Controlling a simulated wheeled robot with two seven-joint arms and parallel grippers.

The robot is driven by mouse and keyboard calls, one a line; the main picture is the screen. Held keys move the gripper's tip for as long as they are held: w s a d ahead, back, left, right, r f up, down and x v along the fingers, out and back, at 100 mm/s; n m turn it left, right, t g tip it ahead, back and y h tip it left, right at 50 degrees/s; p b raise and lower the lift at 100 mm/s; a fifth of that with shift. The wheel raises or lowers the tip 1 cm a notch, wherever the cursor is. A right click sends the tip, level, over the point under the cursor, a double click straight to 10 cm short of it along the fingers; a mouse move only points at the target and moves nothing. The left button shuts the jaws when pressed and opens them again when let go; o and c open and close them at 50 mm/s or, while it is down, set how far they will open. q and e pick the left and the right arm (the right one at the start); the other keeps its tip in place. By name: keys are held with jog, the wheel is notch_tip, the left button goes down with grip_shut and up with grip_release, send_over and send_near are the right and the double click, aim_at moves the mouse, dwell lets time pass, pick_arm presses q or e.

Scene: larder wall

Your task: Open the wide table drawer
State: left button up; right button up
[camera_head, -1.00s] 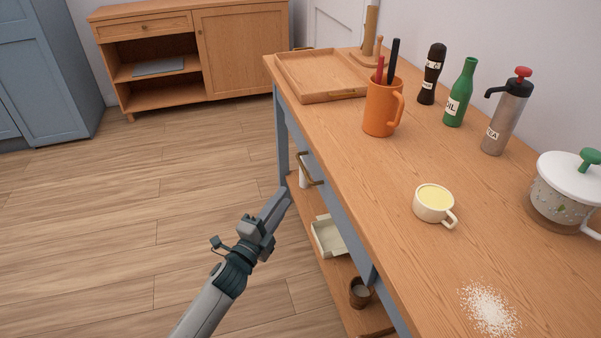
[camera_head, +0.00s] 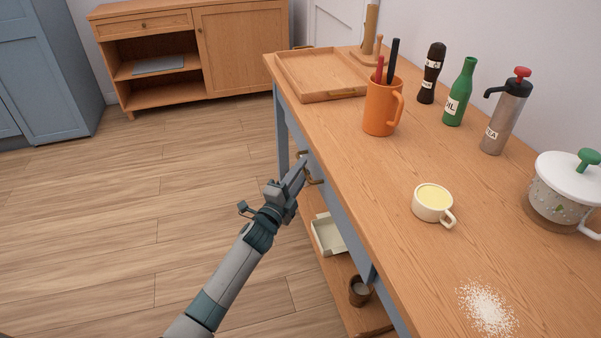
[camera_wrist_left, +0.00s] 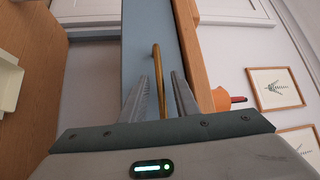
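The wide table drawer has a blue-grey front (camera_head: 333,193) under the edge of the wooden table and looks closed. It also shows in the left wrist view (camera_wrist_left: 140,60). Its brass handle (camera_head: 315,181) is partly hidden behind my left gripper (camera_head: 300,168). In the left wrist view the brass handle (camera_wrist_left: 157,70) stands between the two spread fingers of my left gripper (camera_wrist_left: 160,85). The fingers are open, and a gap shows on each side of the handle. My right gripper is in neither view.
The tabletop holds a wooden tray (camera_head: 318,73), an orange utensil mug (camera_head: 380,108), a cup (camera_head: 433,203), bottles and a lidded pot (camera_head: 562,198). A lower shelf holds a pale tray (camera_head: 327,236) and a brown jar (camera_head: 359,291). The floor left of the table is clear.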

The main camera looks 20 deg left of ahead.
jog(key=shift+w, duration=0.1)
pick_arm(q)
grip_shut()
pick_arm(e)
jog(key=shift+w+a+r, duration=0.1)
pick_arm(q)
jog(key=shift+s+a, duration=0.1)
